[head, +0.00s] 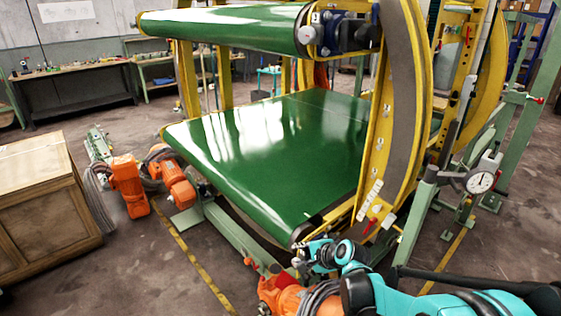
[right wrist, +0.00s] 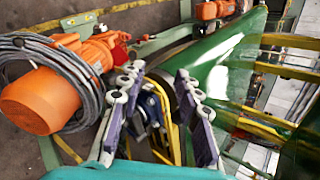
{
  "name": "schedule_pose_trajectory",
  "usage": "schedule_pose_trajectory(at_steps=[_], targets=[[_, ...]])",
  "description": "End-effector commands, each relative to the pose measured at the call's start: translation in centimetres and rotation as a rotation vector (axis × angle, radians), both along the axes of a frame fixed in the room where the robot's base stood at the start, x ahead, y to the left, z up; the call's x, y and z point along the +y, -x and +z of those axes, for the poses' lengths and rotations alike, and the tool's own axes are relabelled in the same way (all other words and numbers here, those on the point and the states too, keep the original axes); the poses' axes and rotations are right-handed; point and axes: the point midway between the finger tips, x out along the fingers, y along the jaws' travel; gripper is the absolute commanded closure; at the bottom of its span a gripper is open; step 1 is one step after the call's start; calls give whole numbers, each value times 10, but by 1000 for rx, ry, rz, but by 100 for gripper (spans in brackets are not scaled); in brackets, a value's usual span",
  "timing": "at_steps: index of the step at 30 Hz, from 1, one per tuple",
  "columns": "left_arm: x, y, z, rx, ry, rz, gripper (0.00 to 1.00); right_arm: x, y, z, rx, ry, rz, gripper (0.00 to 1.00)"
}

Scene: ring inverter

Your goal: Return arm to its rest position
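My right arm (head: 440,298), teal with dark joints, comes in from the lower right of the head view. Its right gripper (head: 302,258) hangs in front of the lower front corner of the ring inverter. In the right wrist view the gripper (right wrist: 160,80) has its two fingers spread apart with nothing held between them. Parts of the machine show behind the gap. I cannot tell whether the fingers touch the machine. My left arm and left gripper are not in view.
The ring inverter has a lower green belt (head: 270,150), an upper roller belt (head: 220,25) and a yellow ring frame (head: 410,90). Orange motors (head: 128,185) stand left, near a wooden crate (head: 40,205). A dial gauge (head: 480,181) is at right. Floor is open at front left.

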Motion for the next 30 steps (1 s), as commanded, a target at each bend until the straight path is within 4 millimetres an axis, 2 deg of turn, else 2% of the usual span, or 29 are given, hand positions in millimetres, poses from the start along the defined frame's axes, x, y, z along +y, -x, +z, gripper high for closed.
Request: schedule_pose_trajectory(at_steps=[5,12,16,21,25,30], targets=[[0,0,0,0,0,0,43,-8,33,24,-45,147,94,67],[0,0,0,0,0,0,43,-32,120,59,-137,525,358,67],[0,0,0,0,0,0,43,-48,169,66,-172,730,515,67],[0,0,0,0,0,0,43,-68,226,64,-199,965,711,67],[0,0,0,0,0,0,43,-79,253,58,-205,1086,821,67],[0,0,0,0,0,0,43,-85,267,54,-208,1156,886,67]])
